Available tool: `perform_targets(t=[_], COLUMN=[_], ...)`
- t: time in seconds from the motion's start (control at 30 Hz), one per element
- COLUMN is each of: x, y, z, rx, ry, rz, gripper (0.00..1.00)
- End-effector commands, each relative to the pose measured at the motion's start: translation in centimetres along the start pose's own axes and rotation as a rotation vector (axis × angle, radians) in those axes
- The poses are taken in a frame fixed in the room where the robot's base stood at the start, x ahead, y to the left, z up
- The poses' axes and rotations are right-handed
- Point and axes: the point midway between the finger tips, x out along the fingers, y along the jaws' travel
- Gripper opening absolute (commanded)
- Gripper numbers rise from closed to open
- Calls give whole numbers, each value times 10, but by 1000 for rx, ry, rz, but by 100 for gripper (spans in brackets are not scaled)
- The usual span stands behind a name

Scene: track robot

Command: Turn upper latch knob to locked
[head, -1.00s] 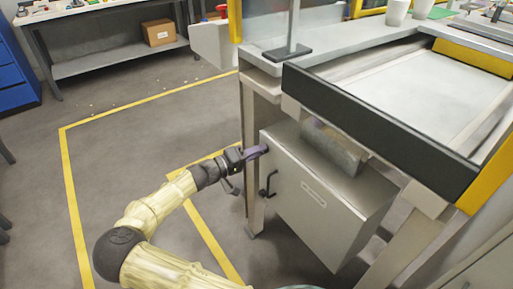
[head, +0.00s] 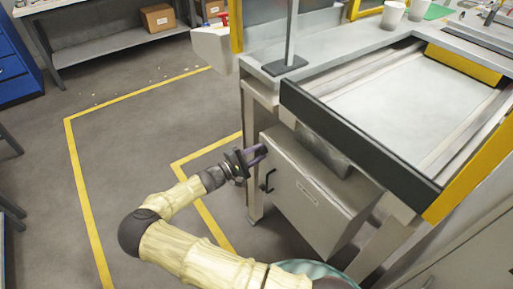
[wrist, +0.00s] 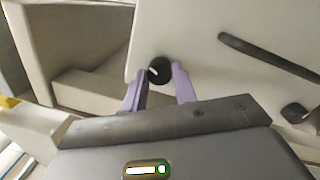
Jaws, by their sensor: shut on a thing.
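The upper latch knob (wrist: 160,70) is a round black knob with a white mark, near the top corner of the grey cabinet door (wrist: 215,85). My gripper (wrist: 160,84) has its two purple fingers on either side of this knob and is shut on it. In the head view my gripper (head: 256,155) is at the cabinet's upper left edge, and the knob is hidden there by the fingers. A second dark knob (wrist: 295,113) lies beyond the black bar handle (wrist: 270,56) in the wrist view.
The cabinet (head: 315,195) stands under a bench with a black front rail (head: 355,140). A bench leg (head: 252,165) stands close beside my gripper. The floor (head: 130,140) to the left is open, with yellow lines.

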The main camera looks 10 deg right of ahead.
Motion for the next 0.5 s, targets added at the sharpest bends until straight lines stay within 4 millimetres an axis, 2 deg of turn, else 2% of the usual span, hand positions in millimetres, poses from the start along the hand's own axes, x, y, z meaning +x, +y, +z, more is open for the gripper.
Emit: perform_targets(t=[0.2,0.5], x=[0,0], y=[2,0], z=[2,1], rx=[-198,-389], ry=[11,19], rz=[12,26], gripper=[5,5])
